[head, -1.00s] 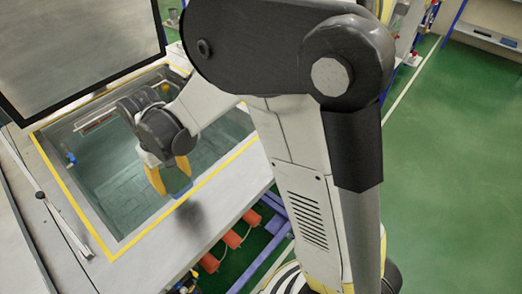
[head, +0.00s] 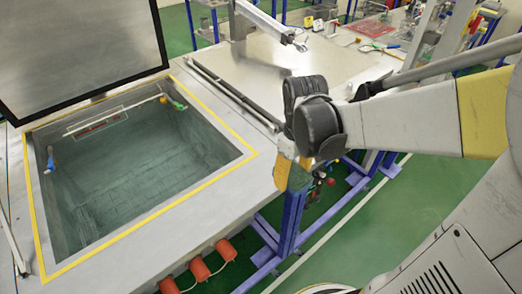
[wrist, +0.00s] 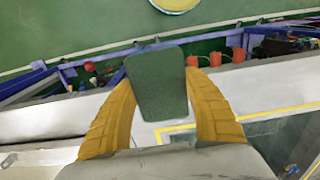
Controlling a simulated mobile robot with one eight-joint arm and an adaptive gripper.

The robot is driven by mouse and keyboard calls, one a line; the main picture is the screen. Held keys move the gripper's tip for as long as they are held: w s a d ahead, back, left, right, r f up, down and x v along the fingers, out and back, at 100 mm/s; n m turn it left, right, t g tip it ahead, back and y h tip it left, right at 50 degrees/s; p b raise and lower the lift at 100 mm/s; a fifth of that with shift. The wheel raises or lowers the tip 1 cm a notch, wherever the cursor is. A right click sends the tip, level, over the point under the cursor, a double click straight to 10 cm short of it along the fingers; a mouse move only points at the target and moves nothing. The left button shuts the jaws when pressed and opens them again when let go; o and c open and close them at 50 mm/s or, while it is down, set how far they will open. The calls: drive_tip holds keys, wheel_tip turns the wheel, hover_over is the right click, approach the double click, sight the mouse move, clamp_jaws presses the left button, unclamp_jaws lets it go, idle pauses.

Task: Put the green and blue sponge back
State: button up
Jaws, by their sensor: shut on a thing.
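My gripper (head: 292,172) has yellow fingers and is shut on the green and blue sponge (wrist: 158,80). In the wrist view the sponge shows its dark green face between the two fingers (wrist: 160,75). In the head view the sponge (head: 300,178) is small and partly hidden by the fingers. My gripper holds it in the air, by the right edge of the workbench, apart from the open basin.
The open sunken basin (head: 246,156) has a yellow border, and its raised lid (head: 80,45) stands behind it. Small coloured fittings sit on its walls. Red cylinders (head: 199,269) and blue frame legs (head: 290,222) are below the bench. Green floor is free at right.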

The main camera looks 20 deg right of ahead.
drive_tip(key=shift+w+f, duration=0.15)
drive_tip(key=shift+f, duration=0.1)
drive_tip(key=b, duration=0.4)
hover_over(258, 185)
wheel_tip(258, 185, down, 6)
drive_tip(key=shift+f, duration=0.25)
drive_tip(key=shift+w+f+b, duration=0.1)
drive_tip(key=shift+f+b, duration=0.5)
drive_tip(key=shift+f, duration=1.4)
drive_tip(key=shift+f, duration=0.1)
drive_tip(key=o, duration=1.2)
